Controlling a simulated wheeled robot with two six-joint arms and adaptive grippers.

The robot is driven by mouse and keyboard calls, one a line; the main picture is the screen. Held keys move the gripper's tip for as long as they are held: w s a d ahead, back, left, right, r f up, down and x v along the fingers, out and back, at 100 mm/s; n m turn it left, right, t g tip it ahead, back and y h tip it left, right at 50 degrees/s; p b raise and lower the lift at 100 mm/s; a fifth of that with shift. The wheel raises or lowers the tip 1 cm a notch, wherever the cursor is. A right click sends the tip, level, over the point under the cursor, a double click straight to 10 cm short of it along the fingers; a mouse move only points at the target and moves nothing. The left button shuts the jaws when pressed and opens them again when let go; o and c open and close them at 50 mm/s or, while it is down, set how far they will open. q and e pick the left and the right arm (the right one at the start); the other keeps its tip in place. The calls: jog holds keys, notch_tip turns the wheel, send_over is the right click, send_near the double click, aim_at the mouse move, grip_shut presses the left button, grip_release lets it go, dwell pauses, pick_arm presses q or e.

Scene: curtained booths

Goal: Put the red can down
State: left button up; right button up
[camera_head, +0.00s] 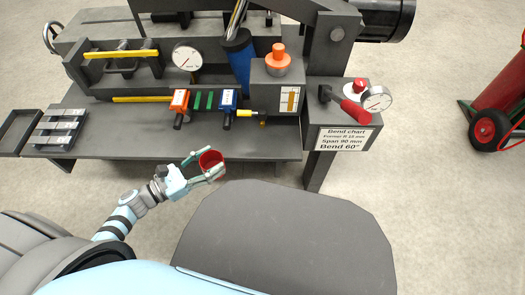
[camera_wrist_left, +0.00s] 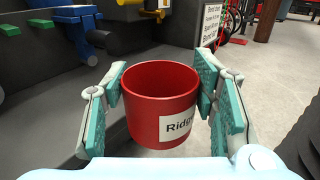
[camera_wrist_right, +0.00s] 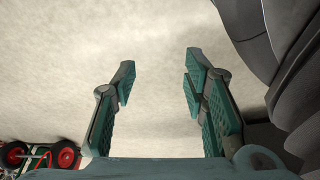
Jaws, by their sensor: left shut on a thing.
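The red can (camera_head: 210,163) is an open-topped red cylinder with a white label, partly readable as "Ridge". My left gripper (camera_head: 207,172) is shut on it, with the teal finger pads on both sides of the can. The can also shows upright between the fingers in the left wrist view (camera_wrist_left: 160,105). In the head view it appears at the front edge of the grey bench (camera_head: 140,146); I cannot tell whether it touches anything below. My right gripper (camera_wrist_right: 158,85) shows only in its wrist view, open and empty, with pale floor beyond it.
The bench carries a dial gauge (camera_head: 187,58), an orange-knobbed block (camera_head: 278,62), a blue cylinder (camera_head: 238,58) and small orange and blue clamps. A tray of metal bars (camera_head: 57,130) sits at the left. A red cylinder on a trolley (camera_head: 497,85) stands at the right. Open floor lies between.

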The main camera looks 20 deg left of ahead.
pick_arm(q)
jog(key=b+x, duration=0.1)
jog(key=x, duration=1.1)
jog(key=shift+w+d+r+b, duration=0.15)
jog(key=shift+w+d+b, duration=0.1)
jog(key=shift+b, duration=0.15)
jog(key=b+x, duration=0.1)
jog(key=x, duration=0.3)
jog(key=shift+w+d, duration=0.2)
jog(key=shift+w, duration=0.15)
jog(key=shift+f+b, duration=0.3)
jog(key=shift+b, duration=0.05)
jog(key=shift+s+a+r, duration=0.1)
pick_arm(e)
notch_tip(320, 180, up, 7)
jog(key=w, duration=0.3)
jog(key=shift+a+n, duration=0.4)
jog(key=shift+a, duration=0.05)
pick_arm(q)
jog(key=o, duration=0.9)
pick_arm(e)
jog(key=shift+s+r+g, duration=0.1)
jog(key=shift+r+g, duration=0.1)
jog(key=shift+g, duration=0.1)
jog(key=shift+r, duration=0.1)
